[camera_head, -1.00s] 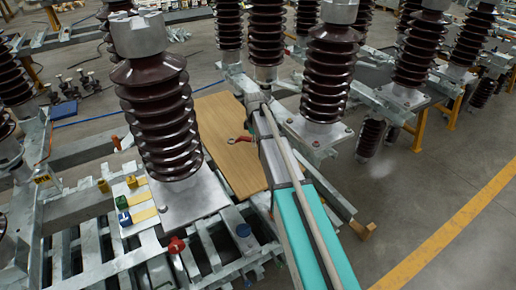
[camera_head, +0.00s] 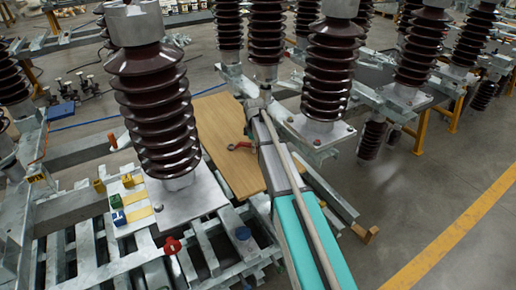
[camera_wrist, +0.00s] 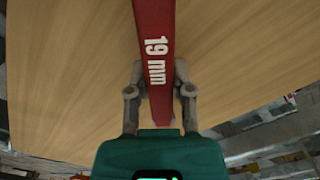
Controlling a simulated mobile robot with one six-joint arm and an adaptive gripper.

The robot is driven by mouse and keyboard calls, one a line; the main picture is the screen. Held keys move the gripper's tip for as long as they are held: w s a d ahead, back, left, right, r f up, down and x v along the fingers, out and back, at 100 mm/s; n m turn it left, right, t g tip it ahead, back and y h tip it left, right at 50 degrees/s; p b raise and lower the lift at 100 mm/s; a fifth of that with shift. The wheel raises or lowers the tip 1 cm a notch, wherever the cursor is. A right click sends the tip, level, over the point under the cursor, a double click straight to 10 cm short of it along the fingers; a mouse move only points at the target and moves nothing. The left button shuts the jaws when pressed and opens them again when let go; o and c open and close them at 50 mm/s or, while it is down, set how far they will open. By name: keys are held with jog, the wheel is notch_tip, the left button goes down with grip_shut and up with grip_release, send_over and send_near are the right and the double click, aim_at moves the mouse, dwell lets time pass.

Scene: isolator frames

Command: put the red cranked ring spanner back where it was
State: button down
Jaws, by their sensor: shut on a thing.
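The red cranked ring spanner (camera_wrist: 154,30) is in my gripper (camera_wrist: 158,90) in the wrist view. Its red shank carries the white marking "19 mm" and runs up out of the top of that view. Both fingers close on the shank from its two sides. In the head view the spanner (camera_head: 240,146) shows as a small red piece over the wooden board (camera_head: 222,115), at the end of my arm. My gripper is mostly hidden there behind my arm. I cannot tell whether the spanner touches the board.
Tall brown ribbed insulators (camera_head: 160,110) stand left and right of the board. A white plate with coloured blocks (camera_head: 130,182) is at the left. A red-capped part (camera_head: 172,246) and a blue-capped part (camera_head: 243,233) sit on the steel frame in front.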

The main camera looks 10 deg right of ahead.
jog(key=shift+f, duration=0.2)
jog(key=c, duration=0.5)
grip_release()
jog(key=shift+r, duration=0.1)
notch_tip(320, 180, up, 12)
jog(key=p, duration=1.2)
jog(key=shift+r, duration=0.15)
jog(key=shift+s, duration=0.1)
jog(key=s+m, duration=1.2)
jog(key=s, duration=1.6)
jog(key=shift+s+a+m, duration=0.15)
jog(key=shift+s+m, duration=0.1)
jog(key=shift+m, duration=0.05)
